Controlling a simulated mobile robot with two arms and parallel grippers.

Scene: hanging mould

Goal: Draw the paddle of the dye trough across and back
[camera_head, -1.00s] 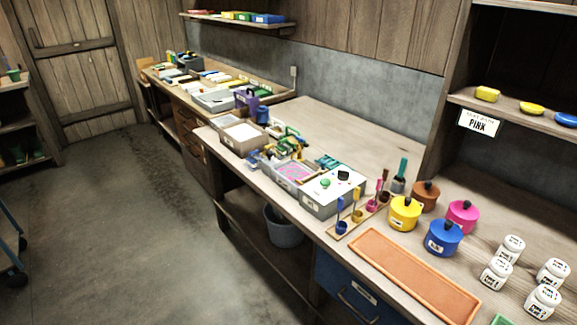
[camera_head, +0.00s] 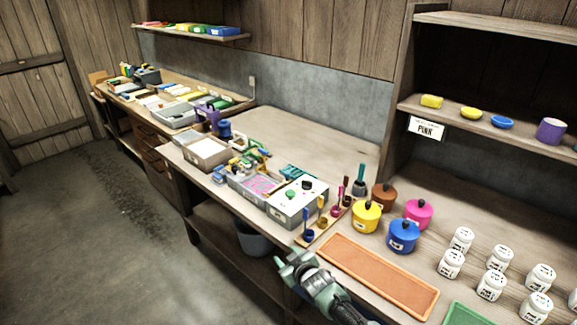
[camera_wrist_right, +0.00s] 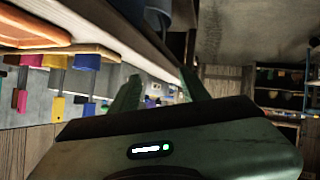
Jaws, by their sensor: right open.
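The dye trough (camera_head: 262,184) is a grey box on the workbench, left of the middle of the head view, with pink dye showing in its open top. I cannot clearly pick out its paddle at this size. My right gripper (camera_head: 286,258) is low in the head view, in front of the bench's front edge, below and to the right of the trough and apart from it. In the right wrist view the same gripper (camera_wrist_right: 158,90) has its two fingers spread, with nothing between them. My left gripper is out of view.
A white-topped box (camera_head: 298,203) adjoins the trough on its right. A rack of small coloured cups (camera_head: 322,224), lidded pots (camera_head: 403,236) and an orange tray (camera_head: 378,275) stand further right. White jars (camera_head: 451,264) stand beyond. A bucket (camera_head: 253,239) sits under the bench.

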